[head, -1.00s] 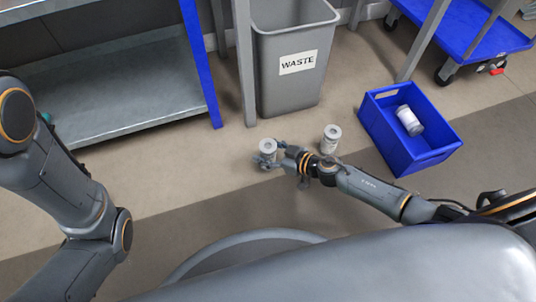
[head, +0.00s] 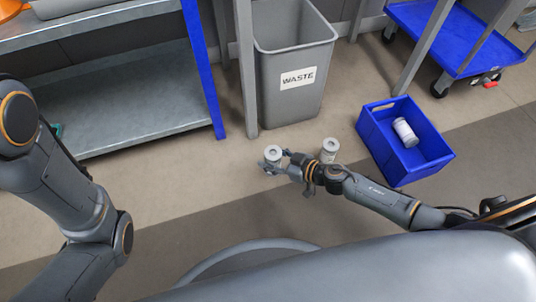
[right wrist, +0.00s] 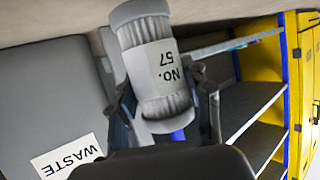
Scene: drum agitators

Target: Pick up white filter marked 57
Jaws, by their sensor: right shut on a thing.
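The white filter (right wrist: 160,75) marked No. 57 is a ribbed cylinder with a pale label, and the marking appears upside down in the right wrist view. My right gripper (head: 271,161) is shut around its side. In the head view the filter (head: 273,152) is upright between the fingers, its round top with a dark central hole facing up. The fingers also show at both sides of it in the right wrist view (right wrist: 165,110). Whether its base is clear of the floor is hard to tell. My left arm shows at the left, but its gripper is out of view.
A second white filter (head: 330,147) stands on the floor behind my right wrist, partly hidden. A blue crate (head: 437,158) to the right holds another white filter (head: 405,132) lying down. A grey waste bin (head: 290,105) and a metal shelf (head: 130,115) stand behind.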

